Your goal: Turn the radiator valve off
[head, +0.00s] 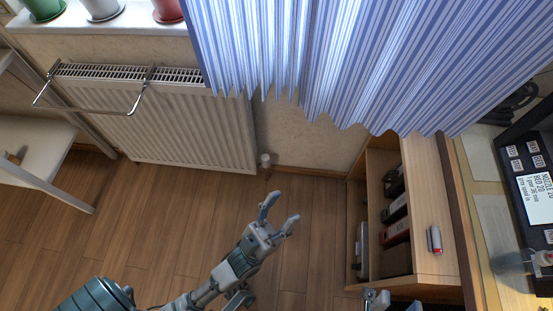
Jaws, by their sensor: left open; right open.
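The radiator valve (265,160) is a small pale knob low by the right end of the white ribbed radiator (190,125), just above the floor. My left gripper (284,208) is open and empty. It shows below and slightly right of the valve in the head view, apart from it, with its fingers pointing up the picture. My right gripper (378,300) is only partly in view at the bottom edge, below the shelf unit, with nothing seen in it. The valve's markings are too small to read.
A striped blue curtain (330,60) hangs above the valve. A wooden shelf unit (435,200) with binders and a desk (490,210) stand at right. A metal rail (90,110) hangs on the radiator; a white chair (35,150) is at left. Wooden floor (180,220) is clear between.

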